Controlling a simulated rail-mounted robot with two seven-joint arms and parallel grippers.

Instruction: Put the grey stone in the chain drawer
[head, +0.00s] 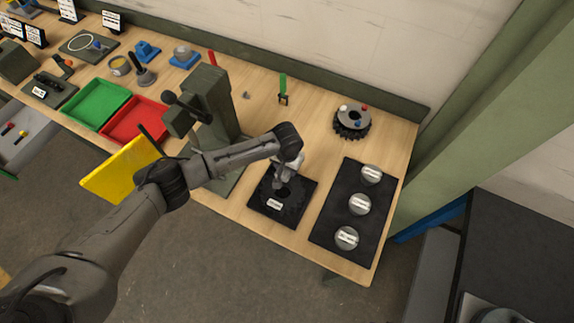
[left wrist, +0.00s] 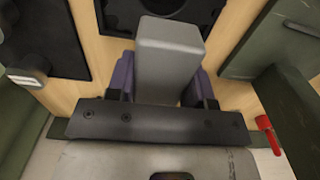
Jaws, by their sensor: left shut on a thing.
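The grey stone, a plain grey block (left wrist: 168,62), fills the middle of the left wrist view. My left gripper (head: 284,185) is shut on it, with a purple-grey finger on each side. In the head view the gripper hangs over a black square plate (head: 302,208) with a round dark recess; whether the stone touches the plate I cannot tell. An open grey drawer (head: 38,128) holding small red and yellow items sticks out at the far left; its label cannot be read, so I cannot tell whether it is the chain drawer. My right gripper is not in view.
A dark mat (head: 334,212) with several labelled round pieces lies at right. A toothed wheel (head: 352,121) is behind it. A tall green-grey machine (head: 212,98), a yellow panel (head: 115,172), a red tray (head: 140,113) and a green tray (head: 98,97) stand left of my gripper.

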